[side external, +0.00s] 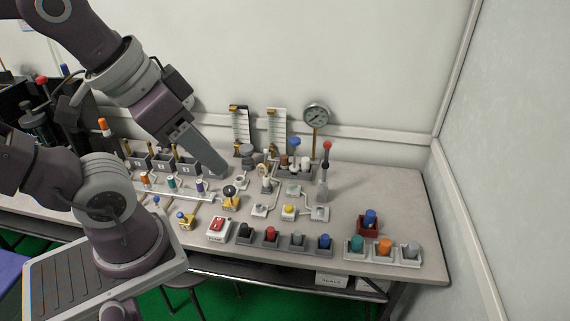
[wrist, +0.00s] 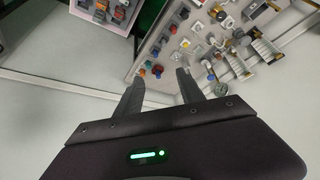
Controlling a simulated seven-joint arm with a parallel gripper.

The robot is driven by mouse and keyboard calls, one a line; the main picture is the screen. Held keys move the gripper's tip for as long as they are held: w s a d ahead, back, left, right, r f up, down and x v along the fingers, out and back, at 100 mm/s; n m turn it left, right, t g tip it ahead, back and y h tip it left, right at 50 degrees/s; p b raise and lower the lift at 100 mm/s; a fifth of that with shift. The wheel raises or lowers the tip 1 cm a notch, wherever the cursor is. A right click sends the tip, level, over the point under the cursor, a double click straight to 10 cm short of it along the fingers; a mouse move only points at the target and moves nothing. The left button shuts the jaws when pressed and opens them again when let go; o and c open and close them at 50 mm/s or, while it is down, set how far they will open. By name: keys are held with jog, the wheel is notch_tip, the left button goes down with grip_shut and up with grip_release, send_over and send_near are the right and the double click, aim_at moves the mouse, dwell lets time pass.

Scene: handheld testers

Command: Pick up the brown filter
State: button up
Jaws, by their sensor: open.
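A small brownish cylinder (side external: 283,160), which may be the brown filter, stands among pale and grey cylinders in a rack at the back of the bench in the side external view. It is too small to be sure. I cannot pick it out in the wrist view. My gripper (wrist: 160,78) is open, with nothing between its two fingers. In the side external view my gripper (side external: 218,168) points down and right over the back of the bench, left of the rack and apart from it.
A pressure gauge (side external: 316,117) and two upright scale panels stand behind the rack. A blue-topped post (side external: 295,143) and a red-topped lever (side external: 327,146) rise close by. Coloured knobs in trays line the front edge. The bench's right back corner is clear.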

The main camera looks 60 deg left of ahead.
jog(key=shift+o, duration=0.4)
jog(key=shift+w, duration=0.1)
jog(key=g, duration=0.4)
send_over(284, 156)
jog(key=f, duration=1.8)
jog(key=s+f, duration=0.1)
jog(key=f, duration=0.8)
jog(key=shift+a+f, duration=0.1)
jog(key=shift+f, duration=0.1)
jog(key=f, duration=0.4)
jog(key=w+f, duration=0.1)
jog(key=f, duration=0.1)
jog(key=shift+d+f, duration=0.2)
jog(key=shift+f, duration=0.2)
grip_shut()
